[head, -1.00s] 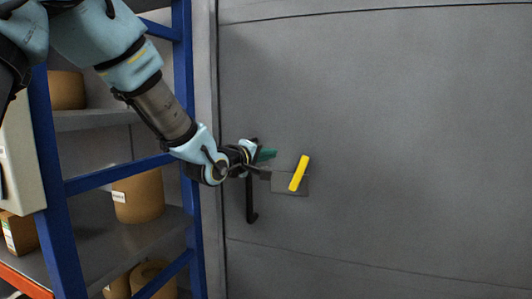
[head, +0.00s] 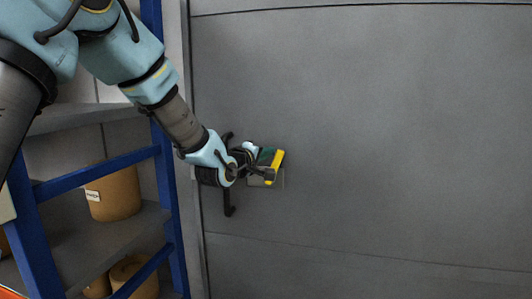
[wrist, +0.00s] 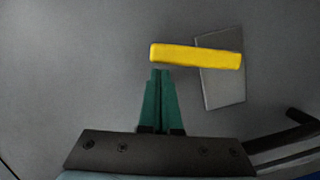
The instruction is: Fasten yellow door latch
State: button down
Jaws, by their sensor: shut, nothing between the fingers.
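The yellow door latch (head: 275,166) is a bar on a small grey plate (head: 281,180) on the grey door. In the head view it leans, its top end to the right. In the wrist view the latch (wrist: 195,56) lies across the picture above my fingertips, with the plate (wrist: 222,85) behind its right part. My gripper (head: 266,158) has green fingers, shut and empty, just left of the latch. In the wrist view the gripper (wrist: 161,72) points at the latch's left end. I cannot tell whether the tips touch it.
A black door handle (head: 230,205) stands upright left of the latch, partly hidden by my wrist. A blue-framed shelf (head: 168,175) with brown rolls (head: 118,196) stands at the left. The door (head: 400,130) right of the latch is clear.

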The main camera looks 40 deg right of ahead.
jog(key=shift+s+d, duration=0.1)
jog(key=shift+s+d+m+b, duration=0.15)
jog(key=shift+m+b, duration=0.15)
jog(key=shift+b, duration=0.2)
jog(key=shift+s, duration=0.1)
jog(key=shift+s+m+b, duration=0.1)
jog(key=shift+m+b, duration=0.2)
jog(key=shift+b, duration=0.05)
jog(key=s+m+b, duration=0.1)
jog(key=b, duration=0.1)
jog(key=s+d+f+m+y+b, duration=0.1)
jog(key=b, duration=0.1)
jog(key=shift+s+d+f+m, duration=0.1)
jog(key=shift+s+d+m, duration=0.1)
jog(key=shift+d+m, duration=0.1)
jog(key=s+m+b, duration=0.1)
jog(key=s+d+f+m+b, duration=0.1)
jog(key=shift+s+d+f+m+t+y+b, duration=0.1)
jog(key=shift+d+m+t+y+b, duration=0.1)
jog(key=shift+m+t+y+b, duration=0.15)
jog(key=f+m, duration=0.1)
jog(key=s+d+f+m+t+y, duration=0.1)
jog(key=m, duration=0.1)
jog(key=shift+s+p, duration=0.25)
jog(key=shift+p, duration=0.1)
jog(key=shift+s+d+f+m+t+y, duration=0.2)
jog(key=shift+s+f+m+t+y, duration=0.1)
jog(key=shift+f+m, duration=0.4)
jog(key=shift+f, duration=0.4)
